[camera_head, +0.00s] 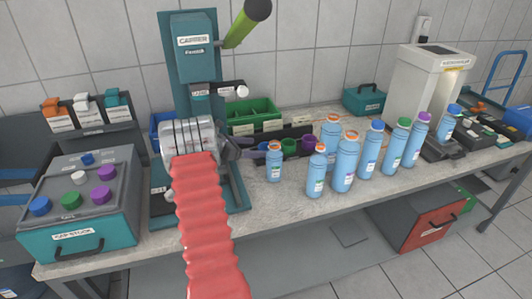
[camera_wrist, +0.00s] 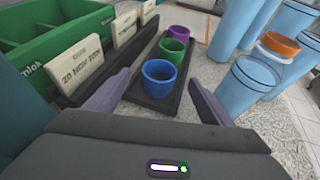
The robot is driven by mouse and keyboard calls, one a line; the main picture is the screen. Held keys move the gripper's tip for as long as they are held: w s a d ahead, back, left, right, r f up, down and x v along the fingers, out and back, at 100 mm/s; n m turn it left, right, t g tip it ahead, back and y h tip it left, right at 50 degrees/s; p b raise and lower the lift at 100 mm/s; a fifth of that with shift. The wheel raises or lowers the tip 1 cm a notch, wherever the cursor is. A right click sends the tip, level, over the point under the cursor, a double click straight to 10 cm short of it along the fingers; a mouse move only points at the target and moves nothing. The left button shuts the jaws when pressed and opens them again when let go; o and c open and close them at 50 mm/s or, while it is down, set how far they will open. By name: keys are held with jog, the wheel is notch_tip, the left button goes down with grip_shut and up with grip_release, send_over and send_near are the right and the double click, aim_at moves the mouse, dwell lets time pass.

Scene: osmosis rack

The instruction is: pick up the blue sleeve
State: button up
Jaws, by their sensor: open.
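The blue sleeve (camera_wrist: 160,82) is a short open cup shape, upright at the near end of a dark tray (camera_wrist: 150,106) in the wrist view. A green sleeve (camera_wrist: 171,51) and a purple sleeve (camera_wrist: 179,33) stand behind it in a row. My gripper (camera_wrist: 158,77) is open, with one finger to the left and one to the right of the blue sleeve in the picture. I cannot tell whether either finger touches it. In the head view my gripper (camera_head: 236,149) is beside the sleeve row, where the green sleeve (camera_head: 289,146) and purple sleeve (camera_head: 307,142) show.
Several blue bottles (camera_head: 346,167) stand to the right of the tray, close to my right finger's side. A green bin (camera_head: 255,115) and a row of label cards (camera_wrist: 83,57) stand to the left and behind. A teal capper press (camera_head: 193,50) rises beside my arm.

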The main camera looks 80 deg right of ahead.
jog(key=shift+x, duration=2)
jog(key=shift+c, duration=0.4)
jog(key=c, duration=1)
jog(key=shift+a+r, duration=0.1)
jog(key=shift+c, duration=0.2)
jog(key=shift+r, duration=0.25)
notch_tip(320, 180, up, 7)
jog(key=w+a, duration=0.1)
jog(key=a, duration=0.8)
jog(key=w+a, duration=0.2)
jog(key=a, duration=0.8)
jog(key=shift+w+a+f, duration=0.25)
jog(key=shift+a+f, duration=0.05)
jog(key=shift+f, duration=0.05)
